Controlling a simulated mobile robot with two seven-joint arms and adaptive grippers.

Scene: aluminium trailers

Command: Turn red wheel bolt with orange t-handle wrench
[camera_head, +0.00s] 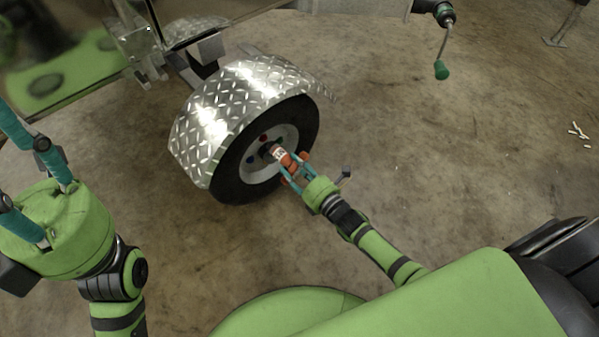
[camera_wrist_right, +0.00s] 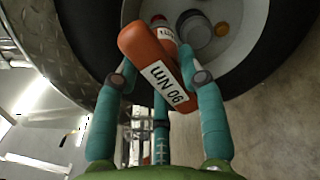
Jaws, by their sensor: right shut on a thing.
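The orange t-handle wrench (camera_head: 290,162) is at the trailer wheel (camera_head: 228,185), its shaft pointing into the rim. In the right wrist view its handle (camera_wrist_right: 150,52) carries a white label. My right gripper (camera_head: 297,172) is shut on the handle; its teal fingers flank it in the wrist view (camera_wrist_right: 160,85). The red wheel bolt (camera_head: 263,138) shows at the upper part of the hub in the head view, beside the wrench's tip. I cannot tell whether the tip touches any bolt. My left gripper (camera_head: 8,165) is at the left edge, apart from the wheel, fingers spread and empty.
A blue bolt (camera_head: 250,160) and a green bolt (camera_head: 280,140) show on the rim. A diamond-plate fender (camera_head: 225,105) covers the wheel's top. The floor right of the wheel is mostly clear.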

